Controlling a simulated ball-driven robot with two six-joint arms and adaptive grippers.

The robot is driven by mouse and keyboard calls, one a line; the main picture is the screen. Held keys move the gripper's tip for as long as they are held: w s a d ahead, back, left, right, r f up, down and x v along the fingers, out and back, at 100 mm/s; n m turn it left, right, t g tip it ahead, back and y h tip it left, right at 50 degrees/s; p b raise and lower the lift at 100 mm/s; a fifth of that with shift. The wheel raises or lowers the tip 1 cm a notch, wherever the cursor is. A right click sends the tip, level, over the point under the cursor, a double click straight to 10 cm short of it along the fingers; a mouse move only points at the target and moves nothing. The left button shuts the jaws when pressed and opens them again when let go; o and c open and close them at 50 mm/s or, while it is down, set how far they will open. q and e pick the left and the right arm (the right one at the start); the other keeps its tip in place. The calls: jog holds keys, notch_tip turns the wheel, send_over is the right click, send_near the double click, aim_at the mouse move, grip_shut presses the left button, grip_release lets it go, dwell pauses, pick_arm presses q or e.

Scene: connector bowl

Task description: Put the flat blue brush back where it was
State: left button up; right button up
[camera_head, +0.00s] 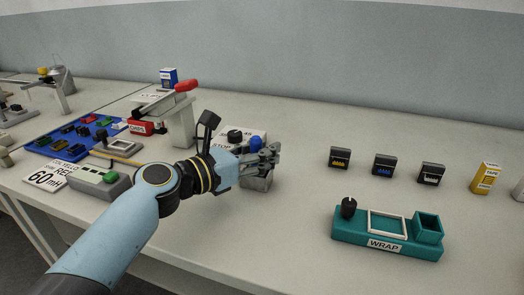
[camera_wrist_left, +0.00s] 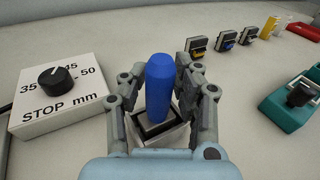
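The blue brush (camera_wrist_left: 160,85) stands upright in a grey square holder (camera_wrist_left: 154,132) in the left wrist view. In the head view its blue part (camera_head: 255,143) shows beside my left gripper, above the grey holder (camera_head: 258,181). My left gripper (camera_head: 268,160) reaches in from the left. In the left wrist view its fingers (camera_wrist_left: 161,90) stand on both sides of the brush, with narrow gaps visible. The brush's lower end is hidden in the holder. My right gripper is not in view.
A white stop block with a black knob (camera_wrist_left: 55,80) stands left of the holder. A teal wrap fixture (camera_head: 388,255) is at the right front. Small black connectors (camera_head: 383,165) and a yellow box (camera_head: 485,178) stand behind it. A blue tray (camera_head: 75,137) lies at the left.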

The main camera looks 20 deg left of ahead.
pick_arm(q)
jog(key=shift+s+r, duration=0.1)
jog(key=shift+r, duration=0.1)
jog(key=v, duration=1.2)
jog(key=shift+f, duration=0.1)
